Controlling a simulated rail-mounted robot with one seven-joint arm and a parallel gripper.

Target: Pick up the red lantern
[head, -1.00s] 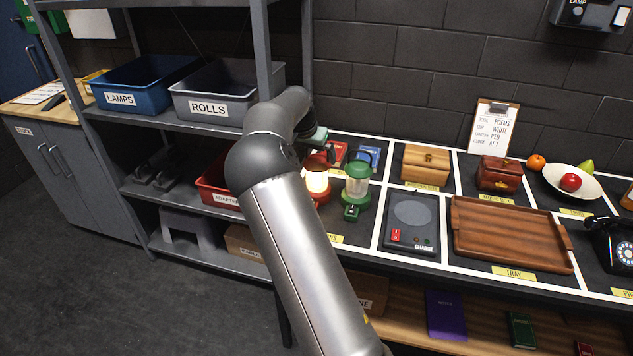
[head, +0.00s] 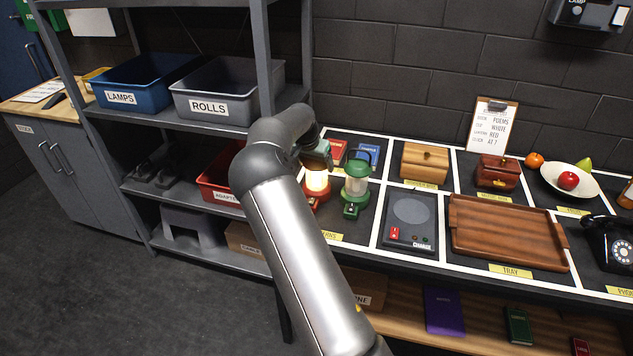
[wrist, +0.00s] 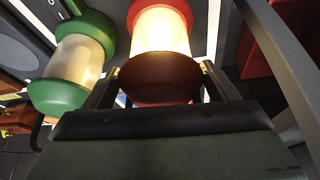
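The red lantern (head: 316,183), with a glowing pale globe, stands upright on the dark counter, partly hidden by my arm. In the wrist view its red cap and lit globe (wrist: 161,30) lie straight ahead of my gripper (wrist: 161,72). The two fingers are spread, one on each side of the red cap. A thin gap seems to show at the left finger; contact on the right is unclear. In the head view my gripper (head: 318,156) is just above the lantern, its fingers mostly hidden.
A green lantern (head: 355,185) stands close on the right, also in the wrist view (wrist: 72,62). Red and blue books (head: 367,155) lie behind. A charging pad (head: 410,215) and wooden tray (head: 505,230) are to the right. The shelf post (head: 264,60) is close on the left.

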